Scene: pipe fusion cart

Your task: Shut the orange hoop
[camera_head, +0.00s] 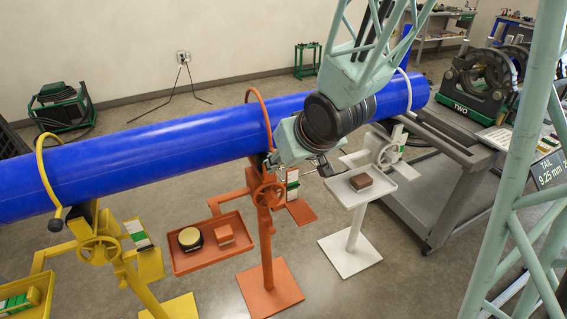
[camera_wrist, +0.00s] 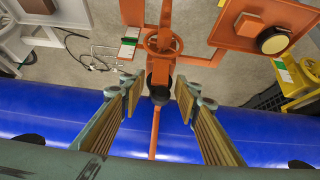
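The orange hoop (camera_head: 261,101) arches over the blue pipe (camera_head: 150,150) above the orange stand (camera_head: 266,232). In the wrist view the hoop (camera_wrist: 155,135) runs as a thin band across the pipe. Its dark knob end (camera_wrist: 159,94) is by the top of the stand, below the orange handwheel (camera_wrist: 164,42). I cannot tell whether the hoop end is latched. My gripper (camera_wrist: 158,94) is open, with one wood-coloured finger on each side of the knob and a gap on both sides. In the head view my wrist hides part of the hoop's near end.
A yellow hoop (camera_head: 43,170) and a white hoop (camera_head: 407,88) cross the pipe on either side. The orange tray (camera_head: 190,266) holds a round tin (camera_head: 190,238) and an orange block (camera_head: 224,234). A white tray (camera_head: 340,190) holds a brown block (camera_head: 361,181). A grey cart stands at right.

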